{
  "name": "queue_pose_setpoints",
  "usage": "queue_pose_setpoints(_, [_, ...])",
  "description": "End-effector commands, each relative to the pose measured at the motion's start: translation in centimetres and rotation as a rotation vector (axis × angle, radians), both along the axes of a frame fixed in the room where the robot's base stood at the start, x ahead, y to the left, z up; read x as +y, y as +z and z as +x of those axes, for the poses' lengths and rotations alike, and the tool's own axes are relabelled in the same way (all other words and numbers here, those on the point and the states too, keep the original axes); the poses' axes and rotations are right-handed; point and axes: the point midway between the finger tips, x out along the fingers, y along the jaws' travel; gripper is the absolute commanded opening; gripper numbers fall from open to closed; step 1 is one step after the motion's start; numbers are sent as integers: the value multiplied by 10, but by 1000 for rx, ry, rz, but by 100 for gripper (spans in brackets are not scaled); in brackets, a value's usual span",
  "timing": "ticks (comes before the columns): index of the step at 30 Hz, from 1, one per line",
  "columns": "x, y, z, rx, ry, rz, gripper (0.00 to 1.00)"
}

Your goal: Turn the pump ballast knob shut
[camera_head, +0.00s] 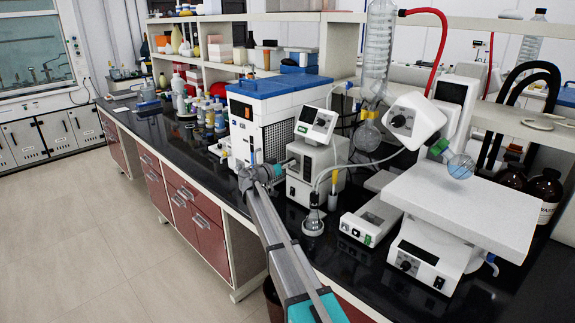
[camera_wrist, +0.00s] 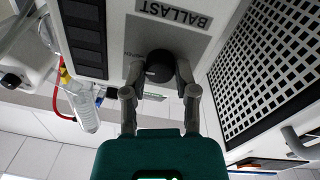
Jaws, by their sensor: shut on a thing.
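The black ballast knob (camera_wrist: 160,66) sits on the grey front panel (camera_wrist: 130,35) of the pump, below the upside-down word BALLAST in the wrist view. My gripper (camera_wrist: 158,78) has one finger on each side of the knob and is shut on it. The knob's pointer mark is too small to read. In the head view my gripper (camera_head: 270,172) is at the front of the white pump (camera_head: 318,160), and the knob is hidden there behind my gripper and arm.
A blue-and-white chiller (camera_head: 268,105) with a grille stands close on the left of the pump; the grille (camera_wrist: 265,65) fills the right of the wrist view.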

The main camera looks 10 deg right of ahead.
Motion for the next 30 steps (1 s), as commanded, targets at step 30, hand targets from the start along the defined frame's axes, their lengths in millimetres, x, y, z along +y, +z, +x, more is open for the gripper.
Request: queue_pose_setpoints(30, [-2,-1,-2,720,-2,-523,0])
